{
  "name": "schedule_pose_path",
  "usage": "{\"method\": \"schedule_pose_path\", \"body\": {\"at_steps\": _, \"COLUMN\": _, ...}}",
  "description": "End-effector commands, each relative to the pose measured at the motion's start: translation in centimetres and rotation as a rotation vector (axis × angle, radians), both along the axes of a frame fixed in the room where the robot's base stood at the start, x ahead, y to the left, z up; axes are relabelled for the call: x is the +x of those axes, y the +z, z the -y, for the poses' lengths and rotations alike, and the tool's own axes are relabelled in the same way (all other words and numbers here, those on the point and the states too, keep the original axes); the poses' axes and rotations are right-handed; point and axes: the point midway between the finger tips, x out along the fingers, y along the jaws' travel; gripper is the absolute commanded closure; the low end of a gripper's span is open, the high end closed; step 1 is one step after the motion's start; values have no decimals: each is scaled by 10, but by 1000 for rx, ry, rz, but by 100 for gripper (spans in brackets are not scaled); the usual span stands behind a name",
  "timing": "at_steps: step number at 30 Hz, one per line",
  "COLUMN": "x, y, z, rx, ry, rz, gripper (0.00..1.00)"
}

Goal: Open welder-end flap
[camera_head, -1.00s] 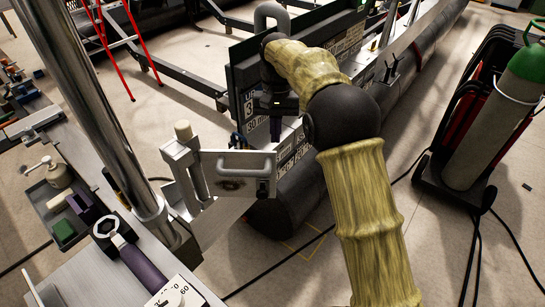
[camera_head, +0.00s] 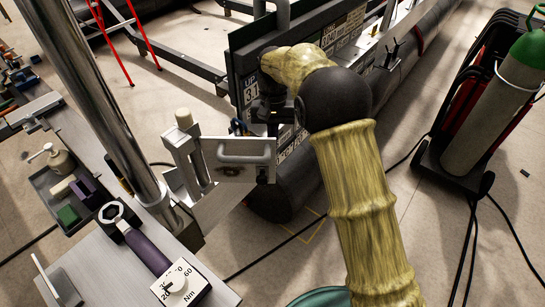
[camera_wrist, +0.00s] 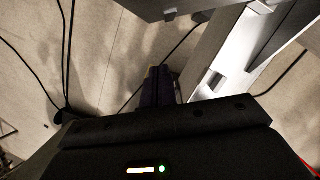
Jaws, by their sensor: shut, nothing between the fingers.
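The flap (camera_head: 240,174) is a small grey metal plate with a bar handle (camera_head: 245,150) across its front. It stands upright beside a pale hinged post (camera_head: 187,162) in the head view. My gripper (camera_head: 273,124) points down at the flap's right edge; its fingertips are partly hidden and I cannot tell whether they touch the plate. In the wrist view my gripper (camera_wrist: 158,86) shows shut fingers with nothing between them. A grey plate edge (camera_wrist: 185,8) is above them there, with a light metal beam (camera_wrist: 222,62) to their right.
A dark board with printed labels (camera_head: 330,38) stands behind my gripper, above a long black float (camera_head: 285,190). A bench with a torque wrench (camera_head: 145,250) and a steel column (camera_head: 100,100) are at left. A cart with a green-topped cylinder (camera_head: 500,110) is at right. Cables cross the floor.

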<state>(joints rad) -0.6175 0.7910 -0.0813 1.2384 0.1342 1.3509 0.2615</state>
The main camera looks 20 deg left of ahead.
Motion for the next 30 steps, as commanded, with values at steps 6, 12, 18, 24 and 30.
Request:
{"method": "schedule_pose_path", "body": {"at_steps": 6, "x": -11, "y": -36, "z": 3, "rx": -3, "ry": 0, "rz": -4, "gripper": 100}}
{"method": "schedule_pose_path", "body": {"at_steps": 12, "x": -31, "y": -32, "z": 8, "rx": -1, "ry": 1, "rz": -1, "gripper": 100}}
{"method": "schedule_pose_path", "body": {"at_steps": 18, "x": -45, "y": -33, "z": 11, "rx": 0, "ry": 1, "rz": 1, "gripper": 100}}
{"method": "schedule_pose_path", "body": {"at_steps": 24, "x": -48, "y": -35, "z": 12, "rx": -1, "ry": 0, "rz": 1, "gripper": 100}}
{"method": "schedule_pose_path", "body": {"at_steps": 30, "x": -48, "y": -35, "z": 12, "rx": -1, "ry": -1, "rz": 1, "gripper": 100}}
